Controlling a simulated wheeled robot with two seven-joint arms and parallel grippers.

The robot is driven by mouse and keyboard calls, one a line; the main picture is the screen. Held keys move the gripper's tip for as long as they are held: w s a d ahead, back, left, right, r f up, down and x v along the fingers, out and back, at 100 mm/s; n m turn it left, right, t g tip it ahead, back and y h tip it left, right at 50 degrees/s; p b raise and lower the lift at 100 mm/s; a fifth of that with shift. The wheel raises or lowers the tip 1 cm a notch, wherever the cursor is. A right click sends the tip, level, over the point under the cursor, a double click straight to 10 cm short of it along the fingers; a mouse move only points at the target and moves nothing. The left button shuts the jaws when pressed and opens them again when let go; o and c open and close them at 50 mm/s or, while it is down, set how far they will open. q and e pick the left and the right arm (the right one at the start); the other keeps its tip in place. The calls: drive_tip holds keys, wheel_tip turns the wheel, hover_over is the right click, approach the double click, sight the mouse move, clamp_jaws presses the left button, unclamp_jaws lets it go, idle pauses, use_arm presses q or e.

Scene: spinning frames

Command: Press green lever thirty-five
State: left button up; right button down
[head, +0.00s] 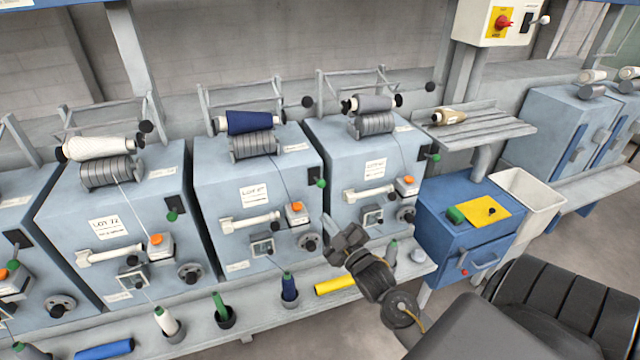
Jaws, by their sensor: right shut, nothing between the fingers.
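Several blue machine units stand in a row, each with a small green-knobbed lever on a black plate. One green lever (172,216) is on the unit marked LOT 72, another green lever (320,183) is on the middle unit, and a third green lever (434,157) is on the right unit. One more green lever (13,264) shows at the left edge. I cannot read which is thirty-five. My right gripper (338,240) is shut and empty, in front of the right unit's lower face, left of and below its green lever. My left gripper is not in view.
A blue cabinet (455,250) with a green button and yellow plate stands right of the units. Below them, a grey shelf (250,325) holds several bobbins and a yellow tube (335,285). Orange buttons and white handles project from the unit faces near the levers.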

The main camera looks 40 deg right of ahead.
sight(320, 186)
drive_tip(key=shift+n+t, duration=0.4)
drive_tip(key=shift+t, duration=0.3)
drive_tip(key=r, duration=0.6)
drive_tip(key=shift+s, duration=0.4)
drive_tip(key=shift+w, duration=0.1)
drive_tip(key=a+p+x, duration=0.1)
drive_tip(key=p+x, duration=0.3)
drive_tip(key=x, duration=0.6)
drive_tip(key=shift+s+d+f, duration=0.25)
drive_tip(key=shift+d+f, duration=0.55)
drive_tip(key=shift+d, duration=0.1)
drive_tip(key=shift+s+d+f, duration=0.25)
drive_tip(key=shift+d+f, duration=0.55)
drive_tip(key=shift+d, duration=0.15)
